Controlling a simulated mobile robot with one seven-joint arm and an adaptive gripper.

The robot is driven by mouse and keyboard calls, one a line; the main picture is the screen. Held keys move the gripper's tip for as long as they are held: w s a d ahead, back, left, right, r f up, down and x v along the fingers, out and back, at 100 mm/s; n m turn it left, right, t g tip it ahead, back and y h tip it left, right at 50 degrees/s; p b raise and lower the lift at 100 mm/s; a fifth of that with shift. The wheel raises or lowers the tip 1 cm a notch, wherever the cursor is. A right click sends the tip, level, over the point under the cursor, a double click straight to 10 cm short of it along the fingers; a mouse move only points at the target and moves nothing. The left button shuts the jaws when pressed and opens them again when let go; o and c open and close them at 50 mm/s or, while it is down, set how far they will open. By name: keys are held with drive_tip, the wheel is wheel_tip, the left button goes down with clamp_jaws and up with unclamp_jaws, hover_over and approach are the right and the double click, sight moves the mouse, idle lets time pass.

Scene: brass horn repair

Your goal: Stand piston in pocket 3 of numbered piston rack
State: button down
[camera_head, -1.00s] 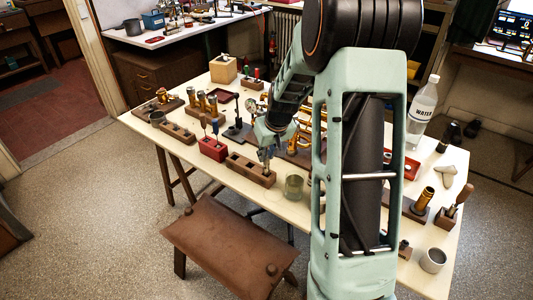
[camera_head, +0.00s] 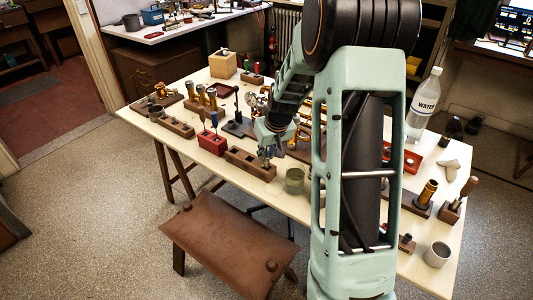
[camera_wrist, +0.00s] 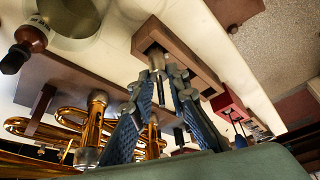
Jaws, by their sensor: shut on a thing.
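The piston (camera_wrist: 157,62) is a short pale metal cylinder between my fingertips in the wrist view. My gripper (camera_wrist: 161,78) is shut on it. The piston's far end is at the pocket opening in one end of the brown wooden rack (camera_wrist: 190,58); how deep it sits I cannot tell. In the head view the rack (camera_head: 238,158) lies along the table's front edge, and my gripper (camera_head: 266,156) is over its right part. The piston is hardly visible there. Pocket numbers are not readable.
A red block (camera_head: 212,144) stands left of the rack and a greenish jar (camera_head: 294,182) right of it. Brass horn tubing (camera_wrist: 60,128) lies close to my gripper in the wrist view. A brown stool (camera_head: 222,245) stands before the table.

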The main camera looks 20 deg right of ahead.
drive_tip(key=c, duration=1.8)
unclamp_jaws()
drive_tip(key=v, duration=1.2)
